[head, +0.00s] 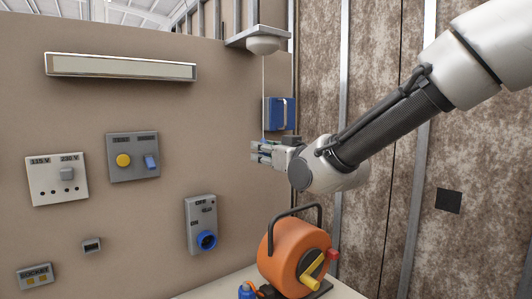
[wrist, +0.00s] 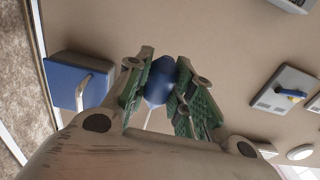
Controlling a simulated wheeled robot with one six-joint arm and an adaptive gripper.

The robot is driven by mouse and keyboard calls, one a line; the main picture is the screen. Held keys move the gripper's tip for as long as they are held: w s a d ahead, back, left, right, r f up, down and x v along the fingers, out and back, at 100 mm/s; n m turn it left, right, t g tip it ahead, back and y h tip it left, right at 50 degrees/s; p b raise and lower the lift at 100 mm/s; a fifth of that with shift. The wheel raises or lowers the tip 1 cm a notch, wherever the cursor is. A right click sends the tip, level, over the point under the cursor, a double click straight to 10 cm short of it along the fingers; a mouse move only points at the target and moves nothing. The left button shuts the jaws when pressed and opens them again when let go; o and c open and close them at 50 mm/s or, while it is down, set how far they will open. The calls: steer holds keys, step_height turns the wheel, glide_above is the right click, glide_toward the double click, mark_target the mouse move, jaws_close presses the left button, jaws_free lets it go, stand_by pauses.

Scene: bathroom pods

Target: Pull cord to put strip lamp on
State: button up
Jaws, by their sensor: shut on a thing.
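The strip lamp (head: 120,67) is a long cream panel in a metal frame, high on the wall at left in the head view; it shows no clear glow. A round white pull switch (head: 263,45) sits under a small shelf, and its thin pale cord (head: 264,85) hangs straight down to my gripper (head: 256,152). In the wrist view, my gripper (wrist: 162,85) is shut on the blue cord pull (wrist: 160,80), which sits between the green-padded fingers. The white cord (wrist: 149,115) runs from it. The pull is mostly hidden in the head view.
A blue box (head: 273,113) with a pale handle is on the wall just behind my gripper. An orange cable reel (head: 285,258) stands on the counter below. Sockets and a grey switch panel (head: 133,157) are on the wall at left.

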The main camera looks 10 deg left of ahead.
steer(key=shift+f, duration=0.5)
steer(key=o, duration=0.9)
steer(key=shift+r, duration=0.1)
steer(key=v, duration=0.8)
